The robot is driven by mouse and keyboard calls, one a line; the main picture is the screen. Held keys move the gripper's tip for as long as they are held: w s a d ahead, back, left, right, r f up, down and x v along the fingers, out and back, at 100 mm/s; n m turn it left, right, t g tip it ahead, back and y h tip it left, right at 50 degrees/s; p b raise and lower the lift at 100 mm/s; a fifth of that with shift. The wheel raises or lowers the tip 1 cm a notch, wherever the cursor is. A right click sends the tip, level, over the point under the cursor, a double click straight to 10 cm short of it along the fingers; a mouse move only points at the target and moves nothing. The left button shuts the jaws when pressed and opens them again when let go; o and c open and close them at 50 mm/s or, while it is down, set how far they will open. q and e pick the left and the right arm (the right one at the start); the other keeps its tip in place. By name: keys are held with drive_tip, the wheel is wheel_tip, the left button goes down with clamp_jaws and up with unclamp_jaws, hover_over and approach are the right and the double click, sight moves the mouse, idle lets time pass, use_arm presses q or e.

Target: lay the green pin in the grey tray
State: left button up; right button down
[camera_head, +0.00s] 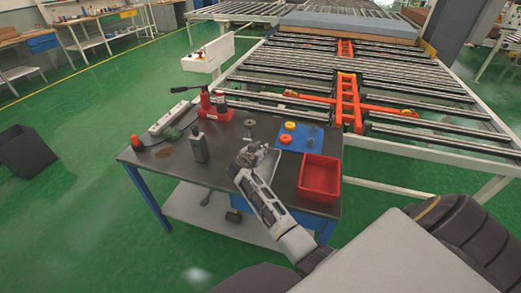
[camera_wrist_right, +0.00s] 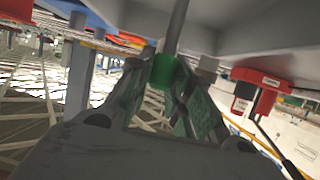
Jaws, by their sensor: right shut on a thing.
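The right gripper (camera_head: 258,152) is over the dark table, just left of the grey tray, with its arm coming in from the lower right. In the right wrist view its fingers (camera_wrist_right: 168,88) are closed around the green pin (camera_wrist_right: 165,71), whose green part sits between the fingertips with a grey shaft running up from it. The green pin cannot be made out in the head view. The grey tray (camera_head: 287,170) lies between the right gripper and a red bin, partly hidden by the gripper. The left gripper is not in view.
The red bin (camera_head: 320,177) stands at the table's right front corner. A dark bottle (camera_head: 199,146), a white power strip (camera_head: 168,118) and red tools (camera_head: 215,106) occupy the left and back.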

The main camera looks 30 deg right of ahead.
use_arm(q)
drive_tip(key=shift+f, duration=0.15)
use_arm(e)
drive_tip(key=shift+f, duration=0.15)
drive_tip(key=c, duration=1.3)
unclamp_jaws()
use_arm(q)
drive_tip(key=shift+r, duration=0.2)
use_arm(e)
drive_tip(key=shift+a+r, duration=0.1)
drive_tip(key=shift+r, duration=0.1)
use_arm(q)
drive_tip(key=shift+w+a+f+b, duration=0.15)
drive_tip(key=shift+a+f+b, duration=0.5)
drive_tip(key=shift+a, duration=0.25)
use_arm(e)
drive_tip(key=v, duration=1.2)
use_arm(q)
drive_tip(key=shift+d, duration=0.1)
use_arm(e)
drive_tip(key=shift+f, duration=0.1)
